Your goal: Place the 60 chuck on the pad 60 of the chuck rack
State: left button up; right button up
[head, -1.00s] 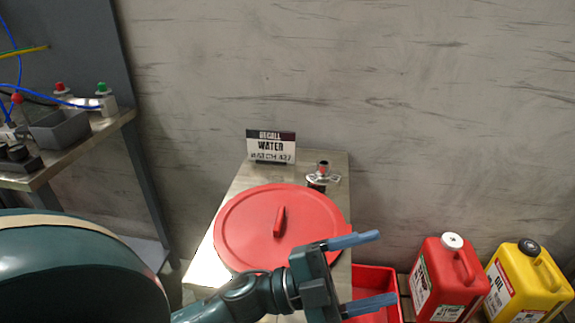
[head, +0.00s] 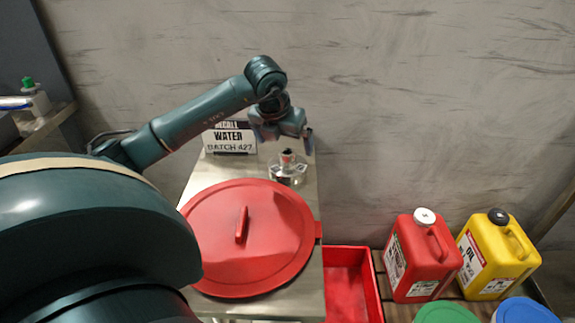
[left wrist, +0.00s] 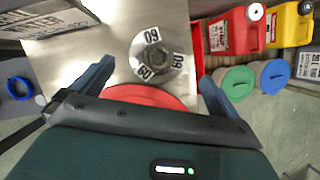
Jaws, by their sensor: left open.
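The 60 chuck (head: 287,170) is a round silvery piece with a dark top, standing upright at the far end of the metal counter. In the left wrist view the chuck (left wrist: 158,55) shows several white labels reading 60 around its rim. My left gripper (head: 283,138) is open and empty above and just behind the chuck in the head view. In the left wrist view the chuck appears ahead, between the lines of my two spread fingers (left wrist: 155,85), not touching them. The chuck rack and its pad 60 do not show. My right gripper is not in view.
A large red lid (head: 275,235) lies on the counter (head: 205,180) in front of the chuck. A WATER sign (head: 231,140) stands behind-left. A red tray (head: 350,285), red jug (head: 420,255) and yellow jug (head: 497,250) are to the right. The wall is close behind.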

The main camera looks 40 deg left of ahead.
aim_at(288, 160)
pick_arm(q)
jog(key=x, duration=0.8)
jog(key=shift+s+f, duration=0.2)
jog(key=shift+f, duration=0.1)
jog(key=shift+c, duration=0.6)
jog(key=c, duration=1)
jog(key=shift+r, duration=0.15)
jog(key=shift+c, duration=0.4)
